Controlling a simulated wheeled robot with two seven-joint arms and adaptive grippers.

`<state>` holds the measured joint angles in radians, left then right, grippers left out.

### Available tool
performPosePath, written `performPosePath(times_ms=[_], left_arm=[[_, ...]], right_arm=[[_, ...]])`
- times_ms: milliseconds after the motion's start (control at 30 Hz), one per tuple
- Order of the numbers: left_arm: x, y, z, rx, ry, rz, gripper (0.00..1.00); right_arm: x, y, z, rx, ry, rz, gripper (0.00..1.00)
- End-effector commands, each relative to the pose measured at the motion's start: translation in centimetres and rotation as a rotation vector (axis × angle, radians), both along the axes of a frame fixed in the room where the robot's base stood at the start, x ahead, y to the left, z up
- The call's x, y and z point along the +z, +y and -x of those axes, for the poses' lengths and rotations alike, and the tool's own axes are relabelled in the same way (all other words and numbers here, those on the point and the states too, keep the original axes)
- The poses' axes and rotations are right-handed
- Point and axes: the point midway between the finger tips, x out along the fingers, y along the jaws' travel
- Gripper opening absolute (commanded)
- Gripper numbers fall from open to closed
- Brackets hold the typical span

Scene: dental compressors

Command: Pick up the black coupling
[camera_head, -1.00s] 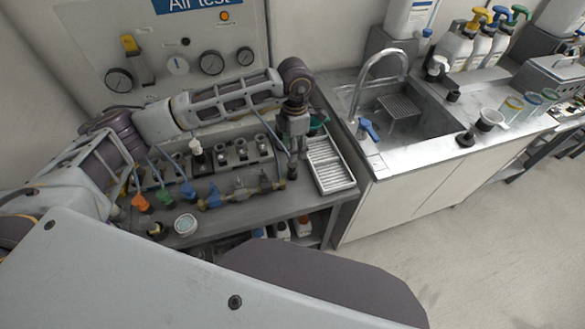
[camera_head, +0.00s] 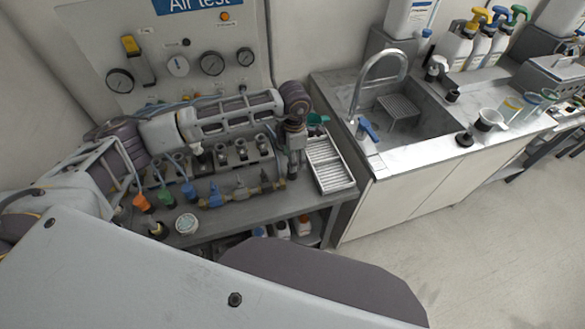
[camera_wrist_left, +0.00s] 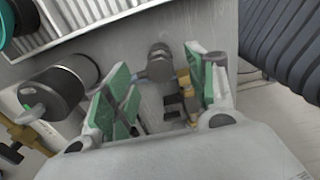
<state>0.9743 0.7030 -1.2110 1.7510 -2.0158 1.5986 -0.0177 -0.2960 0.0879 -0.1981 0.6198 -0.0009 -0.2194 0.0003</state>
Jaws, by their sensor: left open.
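My left gripper (camera_head: 291,170) points down at the right end of the bench, between the fittings and the slatted tray. In the left wrist view its green-padded fingers (camera_wrist_left: 157,64) stand apart. A dark coupling-like piece (camera_wrist_left: 158,63) with brass parts beside it shows between and beyond the fingers. I take it for the black coupling, but cannot be sure. No contact with the pads is clear. In the head view the gripper hides this spot. My right gripper is not in view.
The slatted metal tray (camera_head: 328,165) lies just right of the gripper, with a green item (camera_head: 317,119) behind it. A brass valve row (camera_head: 240,192) and a manifold block (camera_head: 240,150) lie to the left. A dark cylinder (camera_wrist_left: 62,88) is beside the left finger.

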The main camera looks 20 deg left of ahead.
Motion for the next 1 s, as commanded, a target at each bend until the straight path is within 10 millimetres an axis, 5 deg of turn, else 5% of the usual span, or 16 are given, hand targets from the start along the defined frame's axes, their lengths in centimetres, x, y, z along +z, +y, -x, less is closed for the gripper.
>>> performPosePath(times_ms=[400,900,1000], left_arm=[[-4.0,0.5,0.1,0.000,0.001,-0.002,0.56],[-4.2,0.4,0.1,0.000,0.001,-0.001,0.56],[-4.2,0.4,0.1,0.000,0.001,-0.001,0.45]], right_arm=[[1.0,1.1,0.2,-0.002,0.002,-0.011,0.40],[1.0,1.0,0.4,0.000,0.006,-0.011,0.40],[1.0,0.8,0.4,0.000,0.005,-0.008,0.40]])
